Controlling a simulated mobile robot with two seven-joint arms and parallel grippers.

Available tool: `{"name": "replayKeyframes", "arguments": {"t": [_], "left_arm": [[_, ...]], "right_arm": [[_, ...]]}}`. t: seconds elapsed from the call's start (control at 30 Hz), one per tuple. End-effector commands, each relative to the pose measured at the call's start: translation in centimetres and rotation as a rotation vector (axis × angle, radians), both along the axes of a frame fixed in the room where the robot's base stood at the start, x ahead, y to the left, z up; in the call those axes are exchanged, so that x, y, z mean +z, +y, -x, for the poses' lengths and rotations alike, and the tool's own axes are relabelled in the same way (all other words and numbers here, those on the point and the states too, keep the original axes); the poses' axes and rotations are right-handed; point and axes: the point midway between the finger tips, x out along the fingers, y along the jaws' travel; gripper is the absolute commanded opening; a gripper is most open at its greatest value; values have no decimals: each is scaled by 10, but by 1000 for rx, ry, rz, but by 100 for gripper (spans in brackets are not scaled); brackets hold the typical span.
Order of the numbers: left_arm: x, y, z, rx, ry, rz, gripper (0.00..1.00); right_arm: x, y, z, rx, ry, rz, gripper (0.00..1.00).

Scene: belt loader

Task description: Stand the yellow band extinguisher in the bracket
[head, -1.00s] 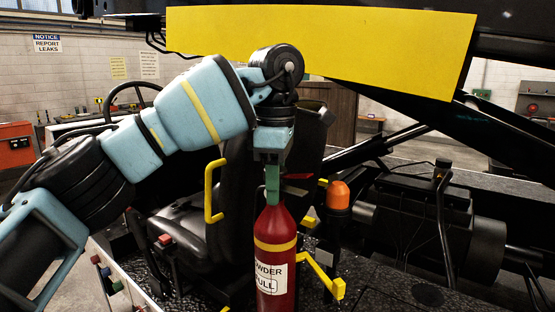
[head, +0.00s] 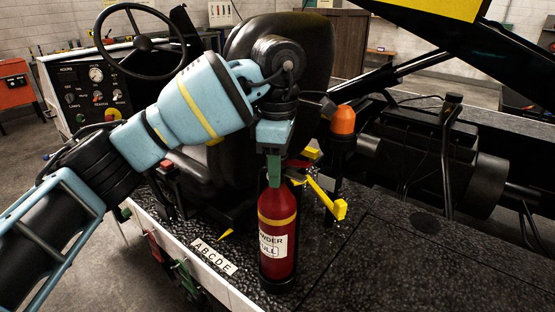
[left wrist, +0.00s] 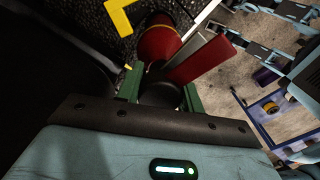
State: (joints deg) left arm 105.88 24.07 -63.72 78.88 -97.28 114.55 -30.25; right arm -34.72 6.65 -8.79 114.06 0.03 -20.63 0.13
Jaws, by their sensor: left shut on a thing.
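The yellow band extinguisher (head: 278,238) is a red cylinder with a yellow ring and a white label, upright above the black textured deck. My left gripper (head: 273,172) is shut on its top from above. A dark ring or cup shows around its foot; I cannot tell whether this is the bracket or part of the extinguisher, nor whether the foot rests on it. In the left wrist view the extinguisher (left wrist: 158,42) shows beyond the green fingers (left wrist: 160,85), with its red lever at their right. My right gripper is not in view.
A yellow bar (head: 326,200) and an orange beacon (head: 343,120) stand right of the extinguisher. The black seat (head: 290,50) and steering wheel (head: 140,42) are behind. An A-to-E label strip (head: 214,256) lies left. The deck to the right (head: 420,265) is clear.

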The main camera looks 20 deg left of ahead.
Motion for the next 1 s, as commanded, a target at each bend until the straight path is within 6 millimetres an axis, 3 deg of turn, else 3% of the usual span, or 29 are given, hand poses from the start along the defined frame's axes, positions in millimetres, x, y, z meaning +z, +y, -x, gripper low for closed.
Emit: {"name": "replayKeyframes", "arguments": {"t": [0.4,0.8,0.83,1.0], "left_arm": [[-37,0,0,0,-3,3,0],[-41,0,0,0,-4,2,0],[-44,0,0,0,0,0,38],[-44,0,0,0,0,0,59]], "right_arm": [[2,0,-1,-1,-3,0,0],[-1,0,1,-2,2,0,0],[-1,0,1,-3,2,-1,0],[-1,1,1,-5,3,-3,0]]}}
